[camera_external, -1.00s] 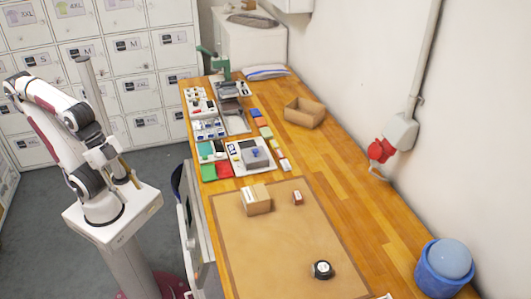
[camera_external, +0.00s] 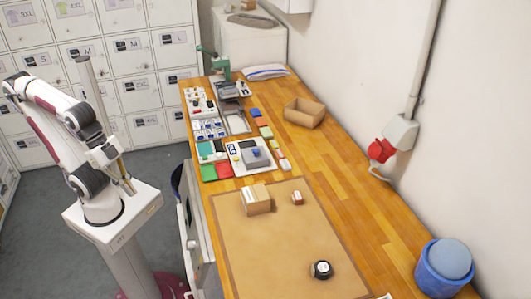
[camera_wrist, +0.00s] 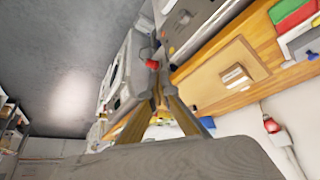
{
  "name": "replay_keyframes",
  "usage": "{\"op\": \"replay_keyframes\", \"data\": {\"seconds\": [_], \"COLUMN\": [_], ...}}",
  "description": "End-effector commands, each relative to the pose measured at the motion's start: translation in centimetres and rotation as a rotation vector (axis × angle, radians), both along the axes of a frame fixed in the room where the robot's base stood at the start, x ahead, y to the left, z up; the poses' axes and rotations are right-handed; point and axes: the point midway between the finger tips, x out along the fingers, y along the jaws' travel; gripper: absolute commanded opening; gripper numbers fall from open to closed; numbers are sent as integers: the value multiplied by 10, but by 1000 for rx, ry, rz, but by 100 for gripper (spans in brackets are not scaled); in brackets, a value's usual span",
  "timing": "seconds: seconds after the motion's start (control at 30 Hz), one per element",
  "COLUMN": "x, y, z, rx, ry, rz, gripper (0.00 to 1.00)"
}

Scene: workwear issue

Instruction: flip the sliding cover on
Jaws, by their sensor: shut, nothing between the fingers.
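Several small panels stand at the far left part of the wooden bench. One is a white panel (camera_external: 234,146) bearing a grey box with a small blue part (camera_external: 256,154) on top. I cannot tell which part is the sliding cover, as the details are too small. My gripper (camera_external: 131,189) is off the bench, to the left of it, above my own base and pointing down. In the wrist view my gripper's two tan fingers (camera_wrist: 157,82) come together at the tips, shut with nothing between them.
The brown mat (camera_external: 285,240) holds a cardboard box (camera_external: 256,200), a small box (camera_external: 297,198) and a black round item (camera_external: 321,270). An open carton (camera_external: 304,113) and a blue bin (camera_external: 445,268) stand toward the wall. Much of the mat is clear.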

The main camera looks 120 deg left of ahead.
Motion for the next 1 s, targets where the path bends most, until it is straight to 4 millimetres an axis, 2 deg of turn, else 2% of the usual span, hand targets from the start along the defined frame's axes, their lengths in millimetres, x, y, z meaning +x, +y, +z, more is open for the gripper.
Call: {"op": "replay_keyframes", "data": {"seconds": [0.27, 0.47, 1.0], "x": [6, 19, 63], "y": [12, 26, 83], "z": [-15, -20, -26], "rx": [-4, 3, 56], "ry": [74, 126, 231], "rz": [52, 94, 204], "gripper": [0, 0, 0]}}
